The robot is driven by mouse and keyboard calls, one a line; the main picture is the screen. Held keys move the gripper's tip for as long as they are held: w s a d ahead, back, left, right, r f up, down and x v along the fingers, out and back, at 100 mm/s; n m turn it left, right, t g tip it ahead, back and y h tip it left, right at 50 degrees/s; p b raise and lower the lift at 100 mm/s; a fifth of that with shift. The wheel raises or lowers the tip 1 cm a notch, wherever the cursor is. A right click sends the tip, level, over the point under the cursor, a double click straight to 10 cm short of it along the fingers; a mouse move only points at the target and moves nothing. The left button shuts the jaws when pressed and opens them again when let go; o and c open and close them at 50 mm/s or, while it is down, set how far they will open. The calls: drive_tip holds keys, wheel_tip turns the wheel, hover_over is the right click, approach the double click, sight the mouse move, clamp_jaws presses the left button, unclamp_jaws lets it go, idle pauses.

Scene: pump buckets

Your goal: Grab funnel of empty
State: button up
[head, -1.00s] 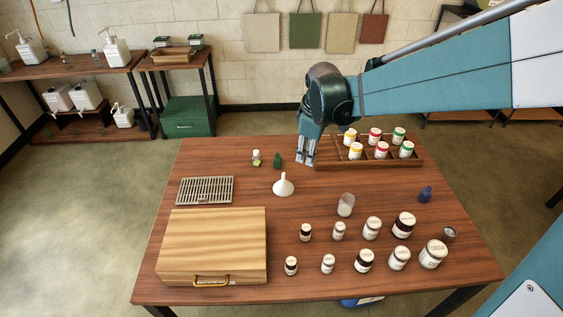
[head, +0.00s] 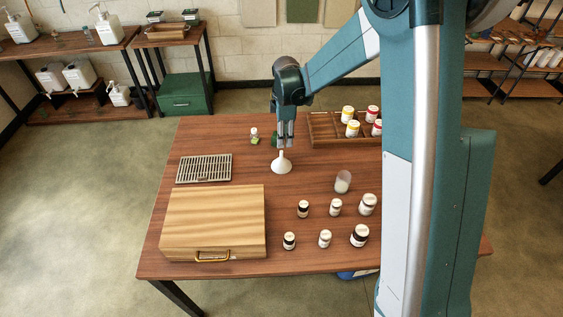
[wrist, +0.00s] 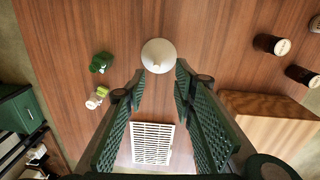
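The white funnel (head: 281,165) stands spout up on the wooden table, between the metal grate and the bottle crate. In the wrist view, the funnel (wrist: 158,56) lies just beyond my fingertips, roughly centred between them. My gripper (head: 286,145) points down just behind the funnel's spout in the head view. The wrist view shows my gripper (wrist: 160,77) open, with its two green ribbed fingers apart and nothing between them. I cannot tell whether a finger touches the funnel.
A green bottle (wrist: 101,62) and a small bottle with a green label (wrist: 96,97) stand near the funnel. The grate (head: 204,168), wooden case (head: 213,220) and crate (head: 325,128) surround it. Several jars stand at front right; my arm hides others.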

sight(281, 152)
drive_tip(key=shift+w+a+f+n, duration=0.2)
drive_tip(key=shift+w+a+f, duration=0.05)
drive_tip(key=shift+f, duration=0.35)
drive_tip(key=shift+w+a+f+n, duration=0.2)
drive_tip(key=shift+w+a+f, duration=0.05)
drive_tip(key=shift+f, duration=0.3)
drive_tip(key=shift+f, duration=1.3)
drive_tip(key=shift+f, duration=0.1)
drive_tip(key=shift+f, duration=2.5)
drive_tip(key=c, duration=0.8)
